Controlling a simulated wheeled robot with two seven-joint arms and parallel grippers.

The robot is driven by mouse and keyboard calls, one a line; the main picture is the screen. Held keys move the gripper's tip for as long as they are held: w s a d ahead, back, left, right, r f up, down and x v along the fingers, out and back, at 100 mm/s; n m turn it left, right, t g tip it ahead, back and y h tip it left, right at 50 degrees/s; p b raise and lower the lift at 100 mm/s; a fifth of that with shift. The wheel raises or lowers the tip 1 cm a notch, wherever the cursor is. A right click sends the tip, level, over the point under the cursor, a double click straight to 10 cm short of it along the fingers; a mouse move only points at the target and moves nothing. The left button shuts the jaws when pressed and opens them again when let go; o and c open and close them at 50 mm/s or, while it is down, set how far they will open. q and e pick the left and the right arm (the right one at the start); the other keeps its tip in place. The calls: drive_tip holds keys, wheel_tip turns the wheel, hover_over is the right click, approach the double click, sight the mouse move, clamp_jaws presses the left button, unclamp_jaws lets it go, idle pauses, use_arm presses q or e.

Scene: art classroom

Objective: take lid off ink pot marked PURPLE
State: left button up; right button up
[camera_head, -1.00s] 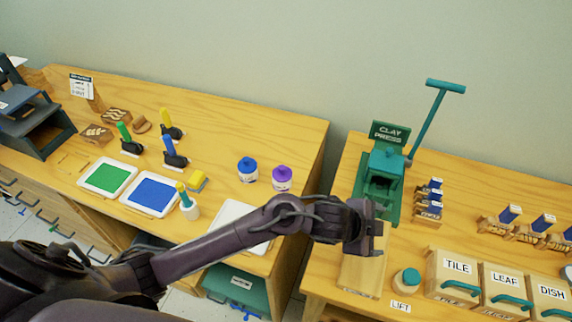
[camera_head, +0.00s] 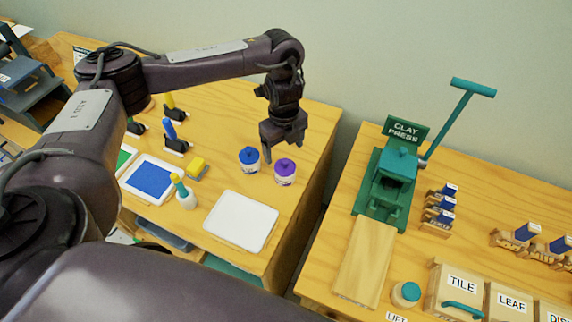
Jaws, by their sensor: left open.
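The ink pot with the purple lid (camera_head: 285,172) stands upright on the left wooden table, near its right edge. Its white label is too small to read. The lid (camera_head: 286,164) is on the pot. A second pot with a blue lid (camera_head: 249,160) stands just left of it. My right gripper is not in view.
A white tray (camera_head: 241,221) lies in front of the pots. A gap separates this table from the one with the green clay press (camera_head: 386,180).

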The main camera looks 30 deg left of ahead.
sight(285, 161)
use_arm(q)
drive_tip(key=shift+f, duration=0.6)
drive_tip(key=f+p, duration=0.1)
drive_tip(key=f, duration=0.2)
drive_tip(key=shift+d+f+p, duration=0.2)
drive_tip(key=shift+p, duration=0.1)
drive_tip(key=shift+f, duration=0.6)
drive_tip(key=c, duration=1)
